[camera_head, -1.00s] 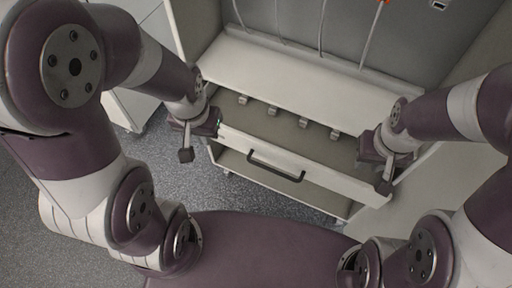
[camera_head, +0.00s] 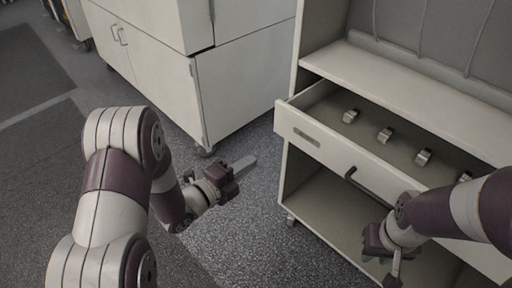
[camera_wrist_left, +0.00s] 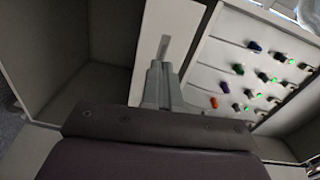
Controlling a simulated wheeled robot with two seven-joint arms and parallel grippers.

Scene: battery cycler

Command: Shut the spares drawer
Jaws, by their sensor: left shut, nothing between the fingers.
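The spares drawer (camera_head: 322,148) stands pulled out of the pale bench unit in the head view. Its front has a dark bar handle (camera_head: 350,174) and a label plate. Several small metal pieces (camera_head: 385,134) lie inside it. My left gripper (camera_head: 246,162) is shut and empty, to the left of the drawer front and apart from it, above the floor. Its shut fingers also show in the left wrist view (camera_wrist_left: 162,60). My right gripper (camera_head: 394,272) hangs in front of the drawer, right of the handle; its jaw state is unclear. The drawer's right end is hidden by my right arm.
An open shelf (camera_head: 325,205) lies under the drawer. A white cabinet (camera_head: 245,75) on castors stands at the left, with clear floor before it. The left wrist view shows a panel (camera_wrist_left: 225,60) with coloured plugs and green lights.

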